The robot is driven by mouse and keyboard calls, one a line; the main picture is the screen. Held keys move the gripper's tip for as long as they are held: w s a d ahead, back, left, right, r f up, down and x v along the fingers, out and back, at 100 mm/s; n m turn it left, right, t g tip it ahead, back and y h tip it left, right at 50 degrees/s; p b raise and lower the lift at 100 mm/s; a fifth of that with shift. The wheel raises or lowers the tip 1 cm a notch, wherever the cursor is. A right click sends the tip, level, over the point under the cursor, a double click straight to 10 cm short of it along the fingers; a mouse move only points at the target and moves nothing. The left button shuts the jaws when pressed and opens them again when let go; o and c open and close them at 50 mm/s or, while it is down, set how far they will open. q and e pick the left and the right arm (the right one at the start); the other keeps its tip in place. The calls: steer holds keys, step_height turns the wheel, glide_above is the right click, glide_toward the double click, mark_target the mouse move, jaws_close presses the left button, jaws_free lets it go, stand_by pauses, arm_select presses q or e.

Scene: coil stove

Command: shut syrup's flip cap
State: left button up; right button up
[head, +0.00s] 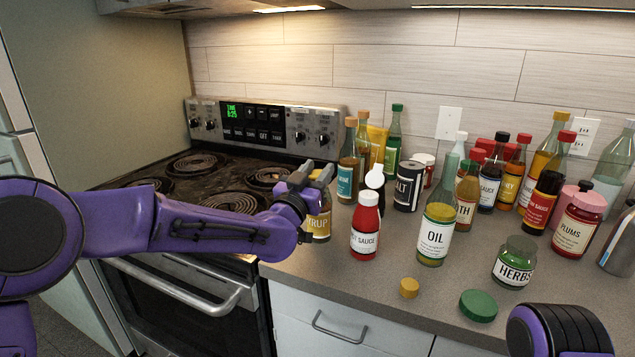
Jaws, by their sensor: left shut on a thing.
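The gripper and wrist hide the bottle's upper part and left side. My right gripper is out of view; only part of my right arm shows at the bottom right.
The oil (436,232), herbs jar (515,262) and several other bottles crowd the counter. A yellow cap (409,288) and a green lid (478,306) lie near the front. The coil stove (205,190) is on the left.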

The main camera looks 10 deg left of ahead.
arm_select(q)
steer(key=shift+f, duration=0.15)
steer(key=o, duration=0.7)
steer(key=b+v, duration=0.3)
steer(key=v, duration=0.7)
steer(key=shift+s+a, duration=0.1)
steer(key=shift+s, duration=0.15)
